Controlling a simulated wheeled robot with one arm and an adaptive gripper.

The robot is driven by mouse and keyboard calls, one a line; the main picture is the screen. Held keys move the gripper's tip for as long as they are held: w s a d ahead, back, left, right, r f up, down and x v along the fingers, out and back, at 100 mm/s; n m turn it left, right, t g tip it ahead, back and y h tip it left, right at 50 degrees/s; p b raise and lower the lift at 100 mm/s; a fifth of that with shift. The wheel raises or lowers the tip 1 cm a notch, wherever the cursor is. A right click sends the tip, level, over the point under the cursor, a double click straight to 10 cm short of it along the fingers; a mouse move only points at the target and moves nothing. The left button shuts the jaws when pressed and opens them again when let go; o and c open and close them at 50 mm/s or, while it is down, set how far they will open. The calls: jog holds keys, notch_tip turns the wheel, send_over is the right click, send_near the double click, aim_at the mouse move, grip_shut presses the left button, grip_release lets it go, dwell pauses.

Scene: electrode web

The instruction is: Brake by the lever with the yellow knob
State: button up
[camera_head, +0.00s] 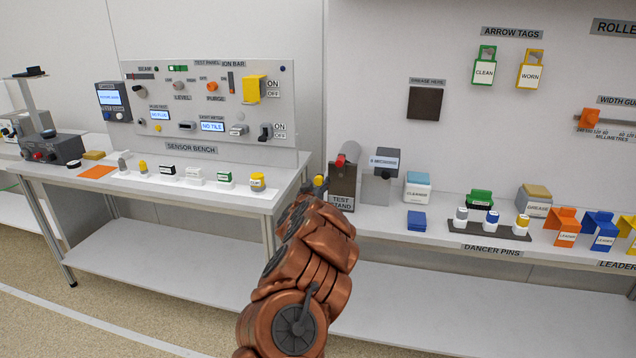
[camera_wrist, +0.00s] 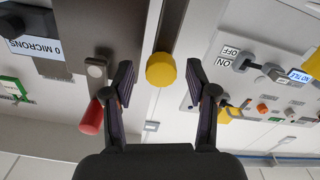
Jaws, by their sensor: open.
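The yellow knob (camera_wrist: 161,70) sits at the end of a dark lever bar (camera_wrist: 171,25) in the wrist view. My gripper (camera_wrist: 159,72) is open, with one finger on each side of the knob and a visible gap on both sides. Whether the knob lies fully at fingertip depth I cannot tell. In the head view the yellow knob (camera_head: 318,181) shows small beside the test stand (camera_head: 342,190), just past the end of my arm. My arm hides most of my gripper there.
A red cylinder (camera_wrist: 91,118) is close to the left finger. A micron readout block (camera_head: 383,163) stands right of the test stand. The sensor bench panel (camera_head: 205,105) is to the left.

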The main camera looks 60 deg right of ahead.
jog(key=shift+w+d, duration=0.3)
jog(key=shift+d, duration=0.3)
jog(key=shift+c, duration=0.3)
grip_shut()
